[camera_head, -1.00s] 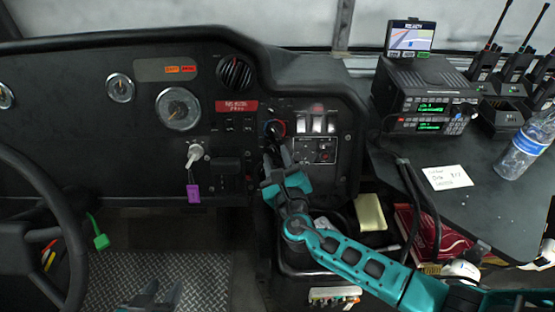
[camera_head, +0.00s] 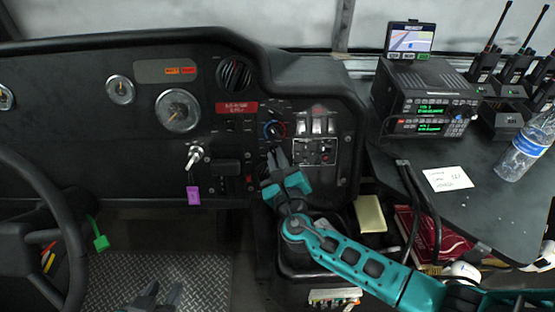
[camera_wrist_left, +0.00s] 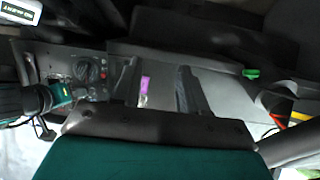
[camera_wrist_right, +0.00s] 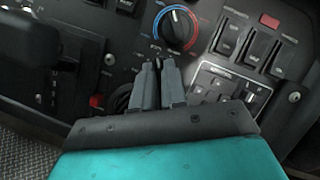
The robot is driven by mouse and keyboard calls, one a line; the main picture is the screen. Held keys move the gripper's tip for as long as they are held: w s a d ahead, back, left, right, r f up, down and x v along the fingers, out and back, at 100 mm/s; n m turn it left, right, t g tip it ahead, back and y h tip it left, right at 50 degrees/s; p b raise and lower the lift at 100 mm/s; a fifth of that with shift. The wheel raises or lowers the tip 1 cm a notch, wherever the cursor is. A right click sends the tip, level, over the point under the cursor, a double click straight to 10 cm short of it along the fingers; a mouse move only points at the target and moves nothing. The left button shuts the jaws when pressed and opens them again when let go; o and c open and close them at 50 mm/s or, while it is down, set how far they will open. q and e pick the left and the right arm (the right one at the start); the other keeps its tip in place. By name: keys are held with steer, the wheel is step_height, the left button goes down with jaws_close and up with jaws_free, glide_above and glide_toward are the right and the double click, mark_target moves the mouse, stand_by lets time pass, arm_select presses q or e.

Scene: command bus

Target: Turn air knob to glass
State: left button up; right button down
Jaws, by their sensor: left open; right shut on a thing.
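A key with a purple tag (camera_head: 194,195) hangs to the left. The steering wheel (camera_head: 40,200) stands at far left. Radios (camera_head: 425,100) and a water bottle (camera_head: 525,145) occupy the right-hand desk.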

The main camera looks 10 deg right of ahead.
steer(key=shift+f+m+b, duration=0.15)
steer(key=shift+m+b, duration=0.25)
steer(key=shift+m, duration=0.1)
steer(key=shift+a+f+m+h+b, duration=0.1)
steer(key=shift+m+h+b, duration=0.45)
steer(key=shift+m, duration=0.15)
steer(key=m+h+b, duration=0.1)
steer(key=m, duration=0.1)
steer(key=m+h+b, duration=0.1)
steer(key=m, duration=0.2)
steer(key=shift+a+h+b, duration=0.15)
steer(key=shift+h+b, duration=0.1)
steer(key=shift+b, duration=0.15)
steer(key=m+h+b, duration=0.1)
steer(key=m, duration=0.1)
steer(key=shift+m, duration=0.4)
arm_select(q)
steer(key=shift+w+d+f, duration=0.1)
steer(key=shift+d+f, duration=0.15)
steer(key=shift+f, duration=0.4)
steer(key=shift+w+d+f, duration=0.15)
steer(key=shift+d+f, duration=0.05)
steer(key=shift+f, duration=0.45)
steer(key=shift+w+d+f, duration=0.1)
steer(key=shift+d+f, duration=0.15)
steer(key=shift+f, duration=0.4)
arm_select(e)
steer(key=shift+m+h, duration=0.4)
steer(key=shift+m, duration=0.4)
steer(key=shift+g, duration=0.3)
